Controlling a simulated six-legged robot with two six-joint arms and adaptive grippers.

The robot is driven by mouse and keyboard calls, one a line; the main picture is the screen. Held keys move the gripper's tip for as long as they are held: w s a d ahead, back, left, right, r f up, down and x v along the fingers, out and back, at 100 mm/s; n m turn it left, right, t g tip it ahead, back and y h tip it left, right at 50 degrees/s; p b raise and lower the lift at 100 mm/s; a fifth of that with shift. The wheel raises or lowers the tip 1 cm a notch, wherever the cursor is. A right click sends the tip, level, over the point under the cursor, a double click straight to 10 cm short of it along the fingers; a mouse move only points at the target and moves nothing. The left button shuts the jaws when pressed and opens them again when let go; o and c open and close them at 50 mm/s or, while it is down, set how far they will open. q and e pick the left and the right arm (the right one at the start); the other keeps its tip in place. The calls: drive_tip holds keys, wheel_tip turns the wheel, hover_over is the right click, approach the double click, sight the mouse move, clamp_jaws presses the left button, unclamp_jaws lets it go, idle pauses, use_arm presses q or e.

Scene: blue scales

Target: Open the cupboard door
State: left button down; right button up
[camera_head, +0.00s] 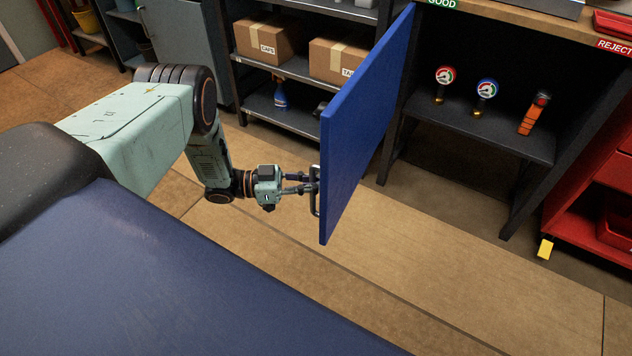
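The blue cupboard door (362,130) stands swung out wide from the dark cupboard (478,140). A dark bar handle (315,192) is on the door's left face near its outer edge. My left gripper (308,184) is at the handle, its fingers at the bar. The fingertips are small and partly hidden by the handle, so I cannot tell whether they are closed on it. My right gripper is not in view.
Inside the cupboard, a red gauge (445,76), a blue gauge (486,90) and an orange tool (534,114) stand on a shelf. A red cabinet (590,190) is at right. Shelving with cardboard boxes (268,40) stands behind the door. The floor before the cupboard is clear.

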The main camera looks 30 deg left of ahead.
use_arm(q)
drive_tip(key=c, duration=1.5)
unclamp_jaws()
drive_tip(key=shift+s+f, duration=0.1)
drive_tip(key=shift+s, duration=0.35)
drive_tip(key=shift+o, duration=0.7)
drive_tip(key=shift+w, duration=0.2)
drive_tip(key=v, duration=1.2)
drive_tip(key=shift+w, duration=0.1)
